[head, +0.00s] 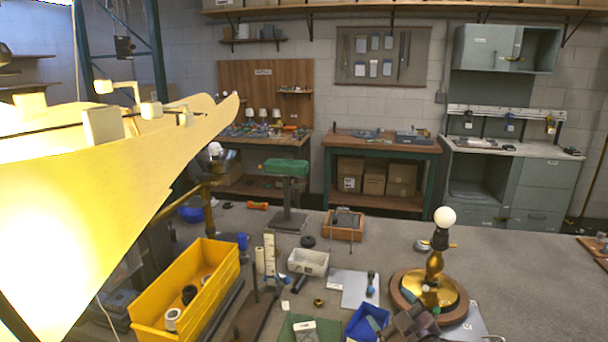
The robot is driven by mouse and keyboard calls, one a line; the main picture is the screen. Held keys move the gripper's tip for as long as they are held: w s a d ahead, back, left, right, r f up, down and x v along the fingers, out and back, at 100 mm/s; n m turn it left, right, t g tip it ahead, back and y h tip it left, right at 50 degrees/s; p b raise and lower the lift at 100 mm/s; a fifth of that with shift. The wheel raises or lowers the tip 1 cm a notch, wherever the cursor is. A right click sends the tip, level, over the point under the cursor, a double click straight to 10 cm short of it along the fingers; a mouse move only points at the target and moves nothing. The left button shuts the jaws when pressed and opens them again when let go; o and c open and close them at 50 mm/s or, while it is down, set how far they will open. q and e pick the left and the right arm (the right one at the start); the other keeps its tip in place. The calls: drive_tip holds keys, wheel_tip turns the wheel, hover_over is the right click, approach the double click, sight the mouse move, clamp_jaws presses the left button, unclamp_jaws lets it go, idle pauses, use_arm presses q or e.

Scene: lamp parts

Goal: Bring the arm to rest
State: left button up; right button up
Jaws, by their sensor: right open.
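A lamp stands upright on the bench at the right in the head view. It has a round wooden base (398,287) with a brass dish, a brass stem (433,266), a dark socket (440,239) and a round white bulb (445,217) on top. My right gripper (411,322) shows as dark blocky parts at the bottom edge, in front of the lamp base. It is open, and I see nothing held in it. Whether it touches the base I cannot tell. My left gripper is not in view.
A yellow bin (222,279) holding round parts stands at left. A blue bin (367,323), grey tray (308,262) and green-topped stand (288,190) are on the bench (540,275). The bench right of the lamp is mostly clear.

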drive_tip(key=s+d+f+m+h, duration=0.1)
drive_tip(key=s+d+f+m, duration=0.1)
drive_tip(key=s+f, duration=0.2)
drive_tip(key=s+d+f+m+g+h, duration=0.1)
drive_tip(key=s+d+f+m, duration=0.1)
drive_tip(key=s, duration=0.5)
drive_tip(key=s+d+f+m+g+h+b, duration=0.1)
drive_tip(key=s+d+f+m+h, duration=0.1)
drive_tip(key=s+f, duration=0.3)
drive_tip(key=shift+s+d+f+m, duration=0.15)
drive_tip(key=shift+d+f+m, duration=0.15)
drive_tip(key=shift+f, duration=0.25)
drive_tip(key=shift+s+d+f+m, duration=0.1)
drive_tip(key=shift+d+f+m, duration=0.1)
drive_tip(key=shift+f+m, duration=0.25)
drive_tip(key=s+d+f+m+g+h, duration=0.1)
drive_tip(key=s+d+f+g, duration=0.1)
drive_tip(key=s+f, duration=0.5)
drive_tip(key=s, duration=0.4)
drive_tip(key=shift+f+g+h, duration=0.3)
drive_tip(key=shift+f+g, duration=0.1)
drive_tip(key=shift+m, duration=0.25)
